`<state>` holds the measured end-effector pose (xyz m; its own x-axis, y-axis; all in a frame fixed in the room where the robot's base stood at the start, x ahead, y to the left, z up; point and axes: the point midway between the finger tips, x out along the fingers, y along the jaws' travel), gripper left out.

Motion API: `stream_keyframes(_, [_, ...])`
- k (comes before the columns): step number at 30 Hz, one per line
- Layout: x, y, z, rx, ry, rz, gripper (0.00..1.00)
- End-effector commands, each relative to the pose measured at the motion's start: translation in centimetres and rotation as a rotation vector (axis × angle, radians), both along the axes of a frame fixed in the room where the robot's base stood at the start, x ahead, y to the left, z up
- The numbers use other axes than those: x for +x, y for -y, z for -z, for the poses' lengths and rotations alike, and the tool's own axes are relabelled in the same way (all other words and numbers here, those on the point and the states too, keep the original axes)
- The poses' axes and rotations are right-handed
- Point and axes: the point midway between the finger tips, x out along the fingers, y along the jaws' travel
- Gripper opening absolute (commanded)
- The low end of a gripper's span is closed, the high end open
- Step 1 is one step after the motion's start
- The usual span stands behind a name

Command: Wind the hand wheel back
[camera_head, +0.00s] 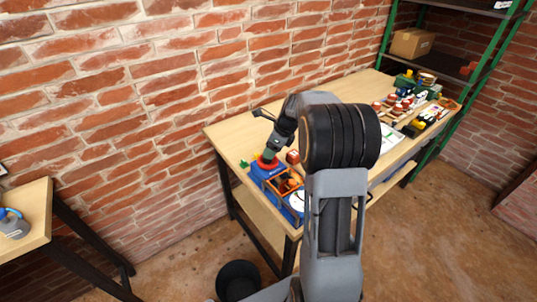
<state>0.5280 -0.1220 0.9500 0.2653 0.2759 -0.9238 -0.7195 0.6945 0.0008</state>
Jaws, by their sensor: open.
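My arm reaches over the workbench, and its dark lower end points down at the bench's left part. My gripper (269,158) is at that end, small in the picture, and open. It is just above or at a red round part (268,163) on a blue tool (258,170). I cannot tell whether they touch, or whether the red part is the hand wheel. A black bracket-like piece (262,114) shows left of my wrist, and I cannot tell what it belongs to. My arm hides the middle of the bench.
The wooden workbench (225,131) stands along a brick wall. An orange tray (283,184) with parts is by the blue tool. Several small items crowd the bench's right end, near a green shelf with a cardboard box (411,43). Another table (28,196) is at left.

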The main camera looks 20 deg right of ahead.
Motion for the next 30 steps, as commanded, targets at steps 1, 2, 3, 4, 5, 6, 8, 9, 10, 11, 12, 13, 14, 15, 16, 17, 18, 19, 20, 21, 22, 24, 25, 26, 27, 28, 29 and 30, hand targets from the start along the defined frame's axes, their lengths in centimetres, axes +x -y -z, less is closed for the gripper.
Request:
stream_keyframes(1, [0.2,-0.2,0.8,0.001,-0.002,-0.001,0.6])
stream_keyframes(2, [0.2,-0.4,1.2,0.0,-0.003,-0.001,0.6])
stream_keyframes(3, [0.4,-0.5,1.6,0.0,-0.002,-0.002,0.6])
stream_keyframes(4, [0.5,-0.6,1.9,-0.001,-0.001,-0.002,0.6])
stream_keyframes(5, [0.6,-0.7,2.2,-0.001,-0.002,-0.003,0.6])
stream_keyframes(6, [0.6,-0.8,2.5,-0.001,-0.002,-0.003,0.6])
stream_keyframes(8, [0.8,-0.9,2.8,-0.001,-0.002,-0.002,0.6])
stream_keyframes(9, [0.8,-0.9,3.0,-0.001,-0.001,-0.002,0.6])
stream_keyframes(10, [0.8,-0.9,3.1,-0.001,0.0,-0.002,0.6])
stream_keyframes(11, [0.9,-1.0,3.2,-0.001,0.0,-0.002,0.6])
stream_keyframes(12, [0.9,-1.0,3.3,-0.001,0.0,-0.002,0.6])
stream_keyframes(13, [0.9,-1.0,3.3,-0.001,0.0,-0.002,0.6])
stream_keyframes(14, [0.9,-1.0,3.3,-0.001,0.0,-0.002,0.6])
stream_keyframes(15, [0.9,-1.0,3.4,-0.001,0.0,-0.002,0.6])
stream_keyframes(16, [0.9,-1.0,3.4,-0.001,0.0,-0.002,0.6])
stream_keyframes(17, [0.9,-1.0,3.4,-0.001,0.0,-0.002,0.6])
stream_keyframes(18, [0.9,-1.0,3.4,-0.001,0.0,-0.002,0.6])
stream_keyframes(19, [0.9,-1.0,3.4,-0.001,0.0,-0.002,0.6])
stream_keyframes(20, [0.9,-1.0,3.4,-0.001,0.0,-0.002,0.6])
stream_keyframes(21, [0.9,-1.0,3.4,-0.001,0.0,-0.002,0.6])
stream_keyframes(22, [0.9,-1.0,3.4,-0.001,0.0,-0.002,0.57])
stream_keyframes(24, [0.9,-1.0,3.4,-0.001,0.0,-0.002,0.51])
stream_keyframes(25, [0.9,-1.0,3.4,-0.001,0.0,-0.002,0.48])
stream_keyframes(26, [0.9,-1.0,3.4,-0.001,0.0,-0.002,0.45])
stream_keyframes(27, [0.9,-1.0,3.4,-0.001,0.0,-0.002,0.41])
stream_keyframes(28, [0.9,-1.0,3.4,-0.001,0.0,-0.002,0.38])
stream_keyframes(29, [0.9,-1.0,3.4,-0.001,0.0,-0.002,0.35])
stream_keyframes(30, [0.9,-1.0,3.3,-0.001,0.0,-0.002,0.32])
